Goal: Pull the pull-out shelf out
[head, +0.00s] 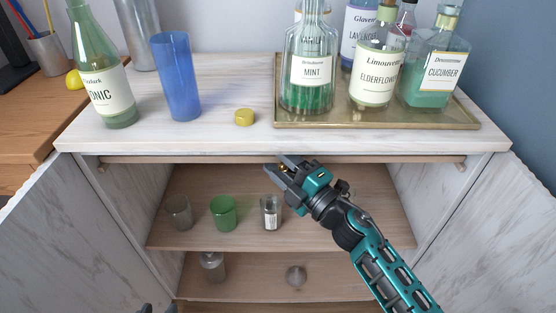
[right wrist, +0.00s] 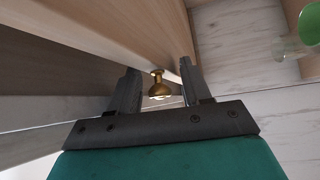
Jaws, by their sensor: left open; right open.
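The pull-out shelf (head: 220,159) is a thin wooden board just under the marble-look top, and its front edge looks nearly flush with the cabinet. It also fills the upper part of the right wrist view (right wrist: 120,42). A small brass knob (right wrist: 159,88) sits on its front edge. My right gripper (head: 281,166) is open at the shelf's middle, with its fingers on either side of the knob. In the right wrist view the fingers appear apart from the knob. Only the dark tips of my left gripper (head: 158,308) show at the bottom edge, away from the shelf.
Cabinet doors stand open left (head: 80,230) and right (head: 490,220). Glasses, including a green one (head: 223,212), stand below.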

